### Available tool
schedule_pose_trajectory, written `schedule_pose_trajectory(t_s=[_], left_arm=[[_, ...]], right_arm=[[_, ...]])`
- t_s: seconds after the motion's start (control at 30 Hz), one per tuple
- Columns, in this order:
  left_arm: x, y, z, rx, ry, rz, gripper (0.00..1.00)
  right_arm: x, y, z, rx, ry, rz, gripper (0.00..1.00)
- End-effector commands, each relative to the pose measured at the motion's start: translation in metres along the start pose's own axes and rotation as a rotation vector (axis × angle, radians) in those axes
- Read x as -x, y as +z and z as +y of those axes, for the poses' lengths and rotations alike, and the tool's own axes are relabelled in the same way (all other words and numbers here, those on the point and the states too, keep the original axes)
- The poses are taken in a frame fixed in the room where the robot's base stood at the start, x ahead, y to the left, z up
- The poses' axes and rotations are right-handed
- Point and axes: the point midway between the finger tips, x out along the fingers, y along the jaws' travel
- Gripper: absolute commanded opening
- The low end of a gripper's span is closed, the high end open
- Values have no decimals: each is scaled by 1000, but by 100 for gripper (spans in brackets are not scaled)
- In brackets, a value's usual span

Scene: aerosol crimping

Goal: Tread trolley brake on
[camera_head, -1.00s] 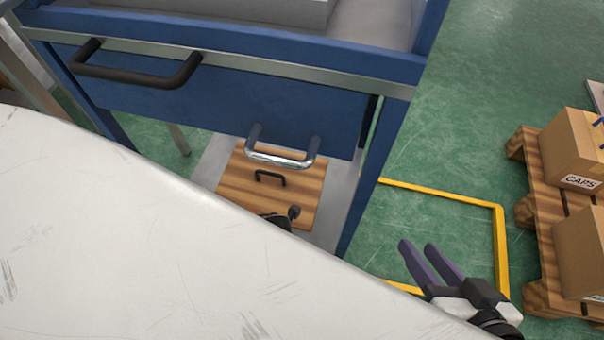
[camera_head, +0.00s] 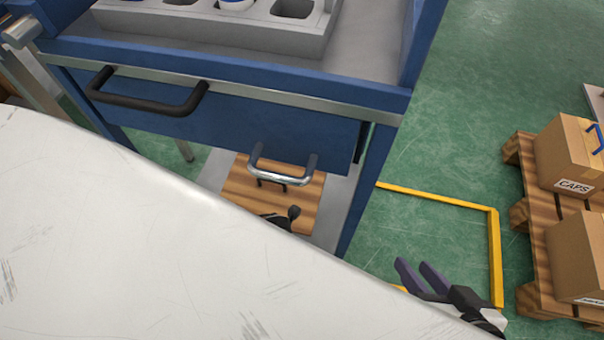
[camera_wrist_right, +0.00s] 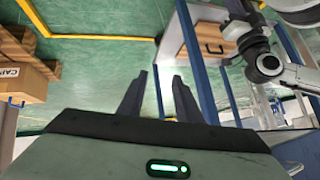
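The blue trolley (camera_head: 230,125) fills the upper middle of the head view, with a black bar handle (camera_head: 150,95) on its front and a chrome handle (camera_head: 283,172) lower down. I cannot make out its brake in either view. My right gripper (camera_head: 412,266) is to the right of the trolley, low in the head view, with its fingers apart and nothing between them. In the right wrist view its two fingers (camera_wrist_right: 158,82) are also apart over green floor, left of a blue trolley post (camera_wrist_right: 192,50). My left gripper is not identifiable.
A scuffed white surface (camera_head: 120,245) hides the lower left. A yellow floor frame (camera_head: 440,197) lies right of the trolley. A wooden pallet (camera_head: 525,165) bears cardboard boxes (camera_head: 570,155) at the right. Green floor (camera_head: 430,150) is open between.

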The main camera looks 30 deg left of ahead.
Motion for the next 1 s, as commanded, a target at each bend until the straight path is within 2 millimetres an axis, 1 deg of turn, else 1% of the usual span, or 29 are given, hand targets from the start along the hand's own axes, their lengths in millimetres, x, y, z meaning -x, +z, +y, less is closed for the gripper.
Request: schedule_pose_trajectory(t_s=[0.03,0.2,0.43,0.53,1.0], left_arm=[[9,0,0,0,0,0,0],[22,0,0,0,1,0,0],[39,0,0,0,1,-1,0],[42,0,0,0,0,-1,0],[41,0,0,0,0,0,0]], right_arm=[[3,0,2,4,10,-16,31],[4,9,9,13,42,-57,31],[12,8,17,-9,81,-27,31],[14,8,19,-13,91,-17,31],[13,10,20,-14,95,-14,31]])
